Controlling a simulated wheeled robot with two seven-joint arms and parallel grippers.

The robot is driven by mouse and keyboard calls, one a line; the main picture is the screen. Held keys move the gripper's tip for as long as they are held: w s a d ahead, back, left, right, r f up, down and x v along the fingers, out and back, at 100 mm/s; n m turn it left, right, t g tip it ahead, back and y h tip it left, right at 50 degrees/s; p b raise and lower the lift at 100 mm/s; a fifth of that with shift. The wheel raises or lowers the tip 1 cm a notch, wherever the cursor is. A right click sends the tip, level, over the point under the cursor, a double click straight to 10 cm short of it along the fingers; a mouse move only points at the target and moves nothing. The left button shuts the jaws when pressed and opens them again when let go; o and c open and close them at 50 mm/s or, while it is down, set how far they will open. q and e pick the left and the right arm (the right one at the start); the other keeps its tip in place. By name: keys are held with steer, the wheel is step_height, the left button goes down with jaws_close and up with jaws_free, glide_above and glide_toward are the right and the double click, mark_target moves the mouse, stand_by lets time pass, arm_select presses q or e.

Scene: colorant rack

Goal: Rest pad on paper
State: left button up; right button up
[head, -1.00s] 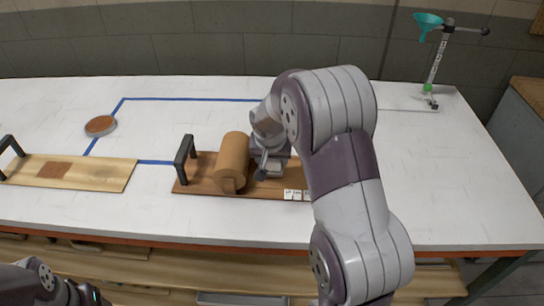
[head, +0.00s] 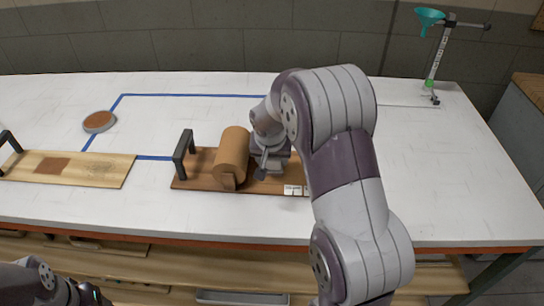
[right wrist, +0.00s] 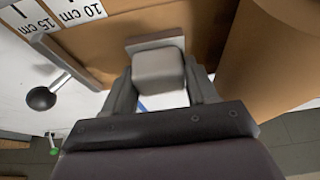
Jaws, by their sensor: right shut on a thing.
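A roll of brown paper (head: 232,155) lies on a dark wooden board (head: 203,187). It also shows in the right wrist view (right wrist: 285,50). My right gripper (head: 264,168) is low over the board, just right of the roll. In the right wrist view its fingers are shut on a pale grey block with a flat plate at its far end, which I take as the pad (right wrist: 158,70). A brown surface lies just beyond the plate; I cannot tell whether they touch. My left arm shows at the bottom left, but its gripper fingers do not.
White scale labels (head: 293,190) sit on the board's front edge. A black handle (head: 184,157) stands at its left end. Farther left are a light board (head: 105,172) and a round brown-topped disc (head: 99,121).

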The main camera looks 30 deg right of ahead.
steer(key=shift+f, duration=0.2)
steer(key=o, duration=1.1)
steer(key=v, duration=1.2)
steer(key=shift+r, duration=0.4)
steer(key=shift+s, duration=0.1)
steer(key=s+a+f+n+g+y+p, duration=0.1)
steer(key=s+a+f+n+p, duration=0.1)
steer(key=s, duration=0.6)
steer(key=s+a+f+n+g+y+p, duration=0.1)
steer(key=s+a+f+n+p, duration=0.1)
steer(key=s+a+n+p, duration=0.2)
steer(key=s+a+p, duration=0.2)
steer(key=s+a, duration=0.1)
steer(key=shift+s+a+n+y, duration=0.15)
steer(key=shift+s+n+y, duration=0.15)
steer(key=shift+s+n, duration=0.1)
